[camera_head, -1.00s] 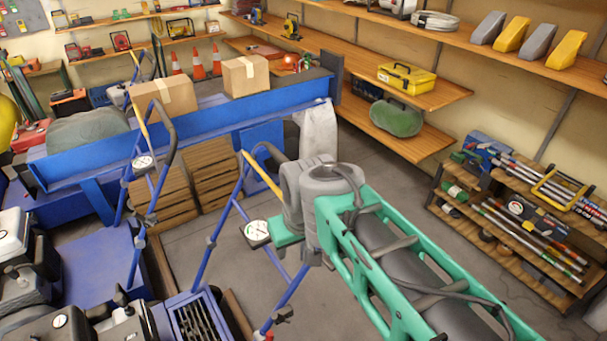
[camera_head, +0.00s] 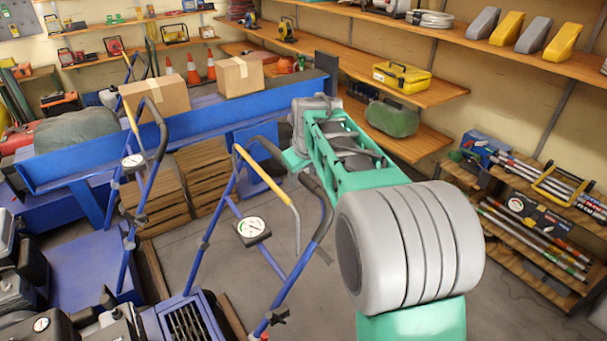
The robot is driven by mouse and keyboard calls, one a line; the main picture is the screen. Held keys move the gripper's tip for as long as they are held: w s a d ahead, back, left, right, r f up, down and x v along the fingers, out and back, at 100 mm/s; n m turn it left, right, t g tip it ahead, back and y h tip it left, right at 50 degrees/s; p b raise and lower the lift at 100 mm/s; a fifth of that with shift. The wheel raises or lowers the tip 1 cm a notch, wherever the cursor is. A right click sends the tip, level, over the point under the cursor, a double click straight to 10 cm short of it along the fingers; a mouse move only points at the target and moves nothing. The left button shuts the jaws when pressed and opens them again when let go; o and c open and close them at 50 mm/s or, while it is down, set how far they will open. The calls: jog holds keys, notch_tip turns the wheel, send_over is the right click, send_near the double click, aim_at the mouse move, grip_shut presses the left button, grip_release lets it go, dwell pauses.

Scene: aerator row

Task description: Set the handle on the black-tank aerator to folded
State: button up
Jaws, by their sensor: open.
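The nearer aerator has a blue frame with a slatted grille (camera_head: 187,322), and its upright blue handle (camera_head: 222,202) rises to dark grips. A yellow bar (camera_head: 265,175) slopes across its top, and a round gauge (camera_head: 252,229) sits on it. A black engine or tank (camera_head: 72,328) is at the bottom left edge, partly cut off. A second blue handle (camera_head: 150,185) stands raised farther left, with its own gauge (camera_head: 134,162). I cannot tell for sure which machine has the black tank. My arm reaches up beside the nearer handle; my gripper is hidden beyond it.
A blue bench (camera_head: 180,125) bears cardboard boxes (camera_head: 240,76). Wooden crates (camera_head: 203,163) stand beneath it. Wall shelves hold a yellow toolbox (camera_head: 402,77); a low wooden rack (camera_head: 530,215) is at right. Some grey floor shows between crates and handle.

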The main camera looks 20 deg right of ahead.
jog(key=shift+c, duration=0.4)
grip_shut()
dwell(1.0)
